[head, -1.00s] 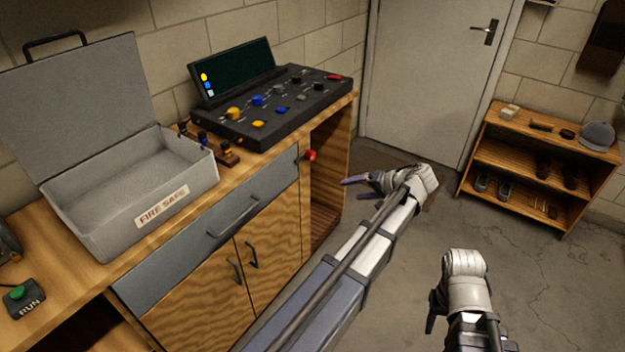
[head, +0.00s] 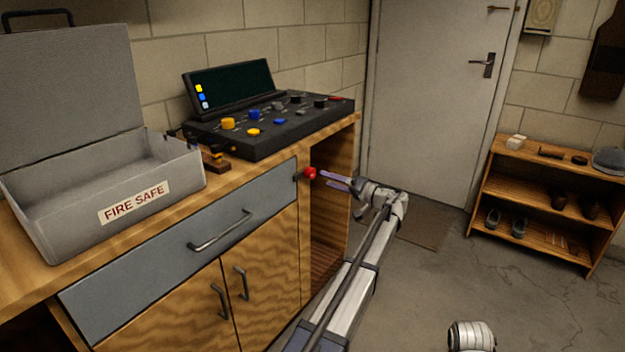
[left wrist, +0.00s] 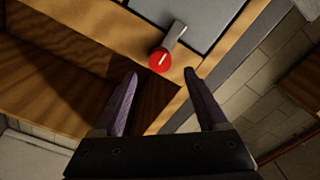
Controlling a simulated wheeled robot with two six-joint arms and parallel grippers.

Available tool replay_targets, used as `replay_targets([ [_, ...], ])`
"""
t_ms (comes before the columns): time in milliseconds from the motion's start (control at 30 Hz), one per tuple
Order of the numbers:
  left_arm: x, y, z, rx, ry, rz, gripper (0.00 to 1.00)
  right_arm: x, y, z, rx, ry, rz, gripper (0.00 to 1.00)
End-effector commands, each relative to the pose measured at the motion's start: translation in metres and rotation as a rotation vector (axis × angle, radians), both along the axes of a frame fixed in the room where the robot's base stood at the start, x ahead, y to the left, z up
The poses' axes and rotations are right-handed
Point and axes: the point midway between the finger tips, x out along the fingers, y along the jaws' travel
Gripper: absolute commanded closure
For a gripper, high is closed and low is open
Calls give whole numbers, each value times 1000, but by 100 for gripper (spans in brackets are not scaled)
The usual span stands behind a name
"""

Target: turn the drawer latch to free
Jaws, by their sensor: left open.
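The drawer latch is a red knob (head: 310,173) on a short grey bar beside the right end of the grey drawer front (head: 190,245). In the left wrist view the red knob (left wrist: 159,60) has a white line on it, and the grey bar (left wrist: 174,36) reaches from it toward the drawer. My left gripper (head: 326,180) is open and close to the knob; in the left wrist view its fingers (left wrist: 160,78) point at the knob, which lies just beyond the tips and between them. I see no contact. My right arm shows only as a white part at the bottom; its gripper is out of frame.
An open fire safe box (head: 100,215) and a black control panel (head: 270,128) with a screen stand on the wooden counter. An open compartment (head: 330,215) lies below the latch. A low shelf (head: 545,190) stands at right.

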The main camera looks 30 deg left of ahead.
Motion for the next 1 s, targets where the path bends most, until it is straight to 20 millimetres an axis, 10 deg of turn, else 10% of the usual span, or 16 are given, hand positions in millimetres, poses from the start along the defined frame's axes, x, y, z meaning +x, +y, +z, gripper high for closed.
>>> replay_targets([
  [500, 5, 68, 0, -2, 1, 2, 25, 0, 0, 0, 0, 0, 0, 50],
  [1000, 6, 74, 0, -2, 1, 1, 35, 0, 0, 0, 0, 0, 0, 50],
])
